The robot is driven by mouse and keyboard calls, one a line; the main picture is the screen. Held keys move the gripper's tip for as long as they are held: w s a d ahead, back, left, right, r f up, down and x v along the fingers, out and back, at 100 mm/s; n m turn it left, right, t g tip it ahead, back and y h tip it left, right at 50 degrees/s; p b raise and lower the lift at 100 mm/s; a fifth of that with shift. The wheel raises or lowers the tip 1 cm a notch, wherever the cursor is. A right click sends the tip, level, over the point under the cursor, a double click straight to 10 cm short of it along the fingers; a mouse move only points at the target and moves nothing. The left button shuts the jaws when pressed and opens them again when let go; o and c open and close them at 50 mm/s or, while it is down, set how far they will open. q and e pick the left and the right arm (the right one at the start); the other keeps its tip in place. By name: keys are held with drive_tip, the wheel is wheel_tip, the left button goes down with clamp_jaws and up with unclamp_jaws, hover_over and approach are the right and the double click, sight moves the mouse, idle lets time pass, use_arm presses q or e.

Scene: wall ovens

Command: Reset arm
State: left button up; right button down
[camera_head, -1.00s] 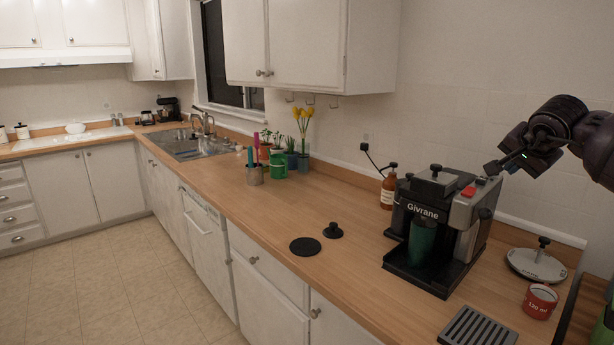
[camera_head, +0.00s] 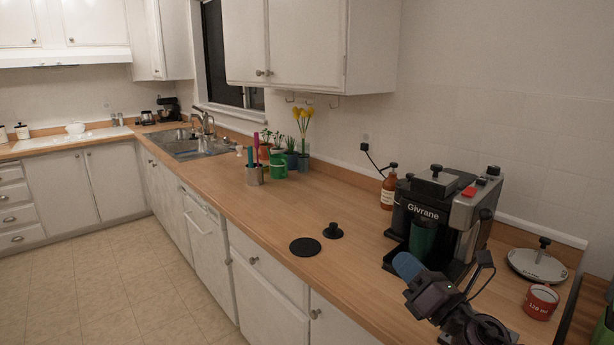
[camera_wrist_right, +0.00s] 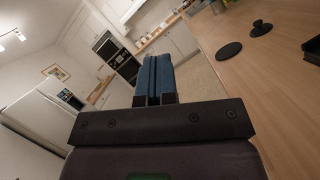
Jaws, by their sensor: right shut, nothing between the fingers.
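My right gripper (camera_head: 407,266) is in the lower right of the head view, in front of the coffee machine and above the counter's front edge. Its blue-padded fingers point up and left. In the right wrist view my right gripper (camera_wrist_right: 155,62) shows its two blue fingers together, with nothing between them. The black and silver coffee machine (camera_head: 462,215) stands behind the gripper, with a green cup (camera_head: 422,236) in its bay. The gripper and arm hide part of the machine's base. My left gripper is not in view.
On the wooden counter (camera_head: 350,285) lie a black disc (camera_head: 305,246) and a black knobbed piece (camera_head: 333,231). A red 120 ml cup (camera_head: 540,301) and a round knobbed lid (camera_head: 538,264) are right of the machine. The floor (camera_head: 130,285) at left is clear.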

drive_tip(key=s+d+f+m+g+h, duration=0.3)
drive_tip(key=s+d+f+m+h, duration=0.4)
drive_tip(key=m, duration=0.7)
drive_tip(key=s+d+f+m+g+h, duration=0.35)
drive_tip(key=s+f+m+h, duration=0.45)
drive_tip(key=m, duration=0.5)
drive_tip(key=s+f+m+g+y, duration=0.1)
drive_tip(key=s+f+m+g, duration=0.3)
drive_tip(key=s, duration=0.5)
drive_tip(key=s+f+m+g+y, duration=0.2)
drive_tip(key=s+f+m+g, duration=0.25)
drive_tip(key=s, duration=0.45)
drive_tip(key=w+f+t, duration=0.7)
drive_tip(key=f+t, duration=0.1)
drive_tip(key=f, duration=0.2)
drive_tip(key=shift+w+a+f, duration=0.25)
drive_tip(key=shift+a+f, duration=0.05)
drive_tip(key=shift+a, duration=0.1)
drive_tip(key=shift+n, duration=0.25)
idle(1.8)
